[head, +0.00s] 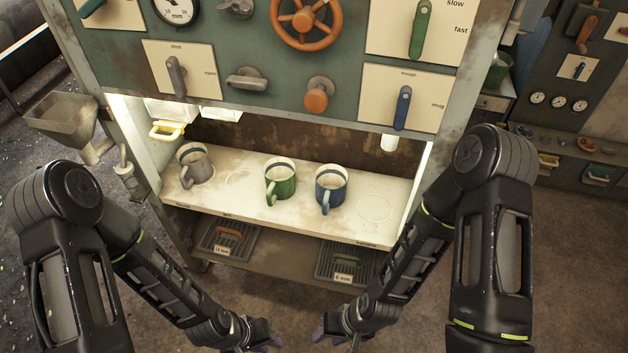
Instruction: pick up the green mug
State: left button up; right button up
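The green mug (281,184) stands upright on the lit shelf (222,205), with its handle toward the lower left. A blue mug (331,192) stands just right of it and a grey mug (195,166) stands farther left. My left gripper (268,346) is at the bottom edge of the head view, below and in front of the shelf, and is partly cut off. My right gripper (322,336) is at the bottom edge to its right. Both are well apart from the mugs. The fingers are too small and cut off to tell open from shut.
A panel (290,92) with knobs and levers overhangs the shelf. Empty ring marks lie on the shelf between the grey and green mugs and right of the blue mug. Below are two grated trays (215,246) (330,268). A funnel (62,115) sticks out at left.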

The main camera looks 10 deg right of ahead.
aim_at(280, 171)
jog(key=l+z, duration=0.1)
jog(key=l, duration=1.75)
jog(key=i, duration=0.05)
